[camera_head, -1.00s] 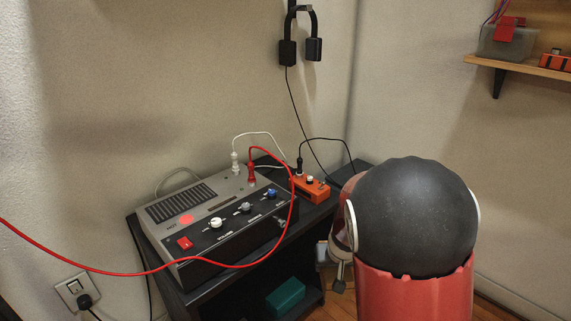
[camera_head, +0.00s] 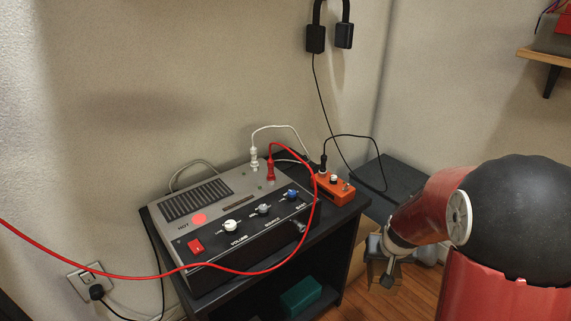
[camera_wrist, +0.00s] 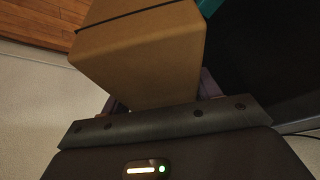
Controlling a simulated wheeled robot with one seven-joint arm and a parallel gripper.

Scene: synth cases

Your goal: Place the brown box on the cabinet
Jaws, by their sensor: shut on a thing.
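The brown box (camera_wrist: 150,55) fills the upper middle of the wrist view, with a thin dark band across it. My gripper (camera_wrist: 160,98) is shut on it; the fingers are mostly hidden beside the box. In the head view my gripper (camera_head: 376,248) is low, right of the black shelf unit (camera_head: 338,226), and brown parts of the box (camera_head: 358,262) show around it. Its lower end is partly hidden. A dark flat-topped cabinet (camera_head: 392,180) stands in the corner behind my arm. Its top looks mostly bare, with a black cable crossing it.
A grey amplifier (camera_head: 215,215) and an orange pedal (camera_head: 335,188) sit on the shelf unit. A red cable (camera_head: 125,274) loops across the front. Headphones (camera_head: 330,30) hang on the wall. A teal box (camera_head: 300,296) lies on the lower shelf. A wall shelf (camera_head: 548,58) is upper right.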

